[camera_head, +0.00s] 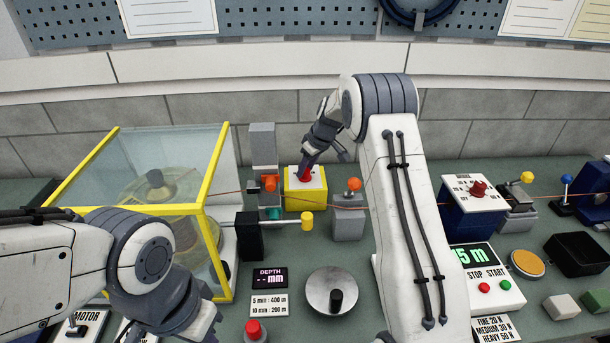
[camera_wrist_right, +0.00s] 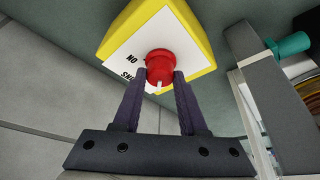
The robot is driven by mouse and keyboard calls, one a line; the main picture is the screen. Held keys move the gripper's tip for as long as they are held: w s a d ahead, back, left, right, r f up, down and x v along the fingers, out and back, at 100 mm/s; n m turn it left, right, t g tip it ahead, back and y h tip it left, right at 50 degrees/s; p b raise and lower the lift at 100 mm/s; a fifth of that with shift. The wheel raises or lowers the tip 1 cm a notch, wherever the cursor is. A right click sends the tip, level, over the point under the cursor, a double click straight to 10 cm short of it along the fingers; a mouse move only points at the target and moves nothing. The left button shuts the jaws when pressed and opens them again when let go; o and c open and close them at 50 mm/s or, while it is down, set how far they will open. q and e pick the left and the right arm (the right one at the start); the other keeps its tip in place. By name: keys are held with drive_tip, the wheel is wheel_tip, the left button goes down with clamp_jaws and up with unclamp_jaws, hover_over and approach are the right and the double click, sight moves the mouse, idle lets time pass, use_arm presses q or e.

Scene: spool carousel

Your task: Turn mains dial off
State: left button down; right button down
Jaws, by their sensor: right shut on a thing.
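The mains dial is a red round knob (camera_wrist_right: 160,62) on the white face of a yellow box (camera_head: 305,201). In the head view the box stands at the back of the bench, left of my right arm. My right gripper (camera_head: 307,170) reaches down onto it. In the right wrist view the dark fingers (camera_wrist_right: 159,80) lie on both sides of the knob, shut on it. A white pointer mark on the knob faces the gripper's palm. "ON" and part of another word show on the face beside the knob. My left gripper is at the lower left, its fingertips not visible.
A yellow-framed clear guard (camera_head: 213,165) stands at the left. A grey block with an orange knob (camera_head: 348,222) is right of the yellow box. A black post with a yellow-tipped lever (camera_head: 307,220) stands in front. A round silver crank plate (camera_head: 318,284) lies nearer.

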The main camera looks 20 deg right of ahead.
idle(0.3)
drive_tip(key=shift+c, duration=2.2)
unclamp_jaws()
drive_tip(key=shift+s+d+r+b, duration=0.15)
drive_tip(key=shift+r+b, duration=0.2)
drive_tip(key=shift+r, duration=0.15)
drive_tip(key=b+v, duration=0.2)
drive_tip(key=v, duration=0.7)
drive_tip(key=shift+r, duration=0.25)
